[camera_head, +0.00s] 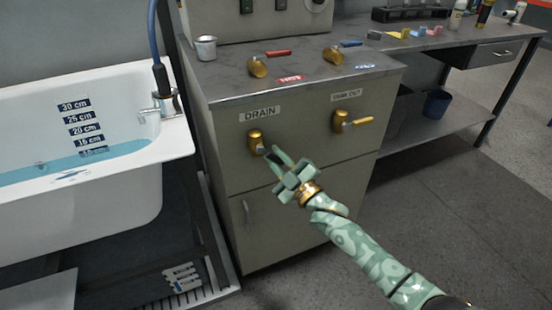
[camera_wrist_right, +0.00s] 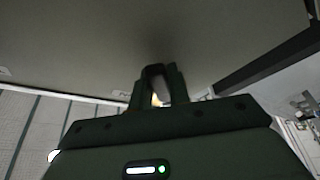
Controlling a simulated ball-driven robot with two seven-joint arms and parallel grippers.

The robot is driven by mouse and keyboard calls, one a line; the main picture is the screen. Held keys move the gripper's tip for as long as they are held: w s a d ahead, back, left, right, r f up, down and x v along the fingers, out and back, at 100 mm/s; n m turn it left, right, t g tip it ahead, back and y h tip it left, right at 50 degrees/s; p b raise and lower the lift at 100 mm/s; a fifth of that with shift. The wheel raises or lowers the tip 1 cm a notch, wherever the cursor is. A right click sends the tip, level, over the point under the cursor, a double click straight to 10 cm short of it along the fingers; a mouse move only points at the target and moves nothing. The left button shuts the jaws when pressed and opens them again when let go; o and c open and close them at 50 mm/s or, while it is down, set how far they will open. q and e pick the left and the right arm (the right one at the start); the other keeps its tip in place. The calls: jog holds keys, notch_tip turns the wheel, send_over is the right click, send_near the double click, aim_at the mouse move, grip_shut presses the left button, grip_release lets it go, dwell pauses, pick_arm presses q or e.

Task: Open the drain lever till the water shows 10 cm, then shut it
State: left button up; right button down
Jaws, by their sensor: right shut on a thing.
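The brass drain lever (camera_head: 255,140) sits under the DRAIN label on the cabinet front. My right gripper (camera_head: 272,155) is at its lower right, shut on its handle, which the fingers mostly hide. In the right wrist view, a small gold bit of the drain lever (camera_wrist_right: 156,100) shows between the fingers (camera_wrist_right: 158,84). The white tub (camera_head: 140,185) at left holds blue water (camera_head: 45,168). The depth scale (camera_head: 84,130) is on its inner wall. The waterline is near its lowest visible mark, below the 15 cm mark; the exact reading is unclear. My left gripper is not in view.
A second brass lever (camera_head: 341,121) with its handle to the right is on the same cabinet front (camera_head: 300,180). Two brass valves, one red-handled (camera_head: 258,67) and one blue-handled (camera_head: 333,55), and a metal cup (camera_head: 206,47) stand on top. Floor at right is clear.

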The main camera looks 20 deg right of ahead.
jog(key=shift+d+r+n+g+y+p, duration=0.3)
jog(key=shift+r+n+p, duration=0.3)
jog(key=shift+n, duration=0.3)
jog(key=shift+d+r+n+g+p, duration=0.2)
jog(key=shift+n+g+p, duration=0.1)
jog(key=shift+n+p, duration=0.2)
jog(key=n+p, duration=0.1)
jog(key=r+n+g+p, duration=0.1)
jog(key=n+p, duration=0.1)
jog(key=shift+d+r+n+y, duration=0.3)
jog(key=shift+d, duration=0.05)
jog(key=n+p, duration=0.1)
jog(key=r+n+g+p, duration=0.1)
jog(key=shift+d+n, duration=0.1)
jog(key=shift+n, duration=0.3)
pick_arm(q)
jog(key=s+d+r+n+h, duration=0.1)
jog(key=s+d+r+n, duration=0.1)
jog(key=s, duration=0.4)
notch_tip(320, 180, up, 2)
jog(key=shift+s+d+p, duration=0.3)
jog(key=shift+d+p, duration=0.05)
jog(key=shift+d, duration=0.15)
pick_arm(e)
jog(key=shift+g, duration=0.3)
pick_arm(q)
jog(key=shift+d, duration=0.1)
pick_arm(e)
jog(key=shift+n, duration=0.4)
